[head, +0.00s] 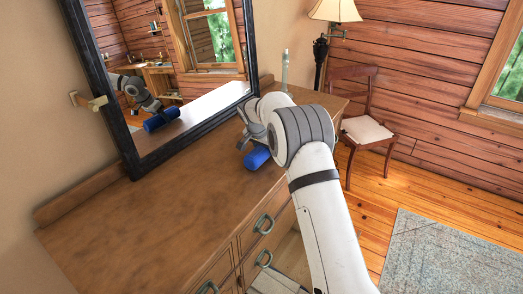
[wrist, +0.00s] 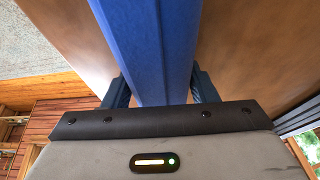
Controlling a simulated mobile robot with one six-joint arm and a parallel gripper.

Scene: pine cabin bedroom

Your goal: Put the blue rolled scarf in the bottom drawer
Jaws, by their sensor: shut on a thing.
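The blue rolled scarf (head: 257,157) is at the dresser top, toward its far end. My gripper (head: 246,145) is shut on it; the arm hides part of both. In the wrist view the scarf (wrist: 155,45) runs lengthwise between the two dark fingers (wrist: 160,88), with one on each side. I cannot tell whether the scarf touches the wood. Low on the dresser front, an open drawer (head: 289,258) shows a pale interior with grey, folded-looking things (head: 272,281) in it. My arm covers its right part, and the frame's bottom edge cuts it.
The wooden dresser top (head: 150,215) is bare at the near end. A black-framed mirror (head: 135,165) stands along its back. A pale candlestick (head: 284,72) and a lamp (head: 334,12) are beyond. A chair (head: 366,130) and a grey rug (head: 450,255) are to the right, with clear floor between.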

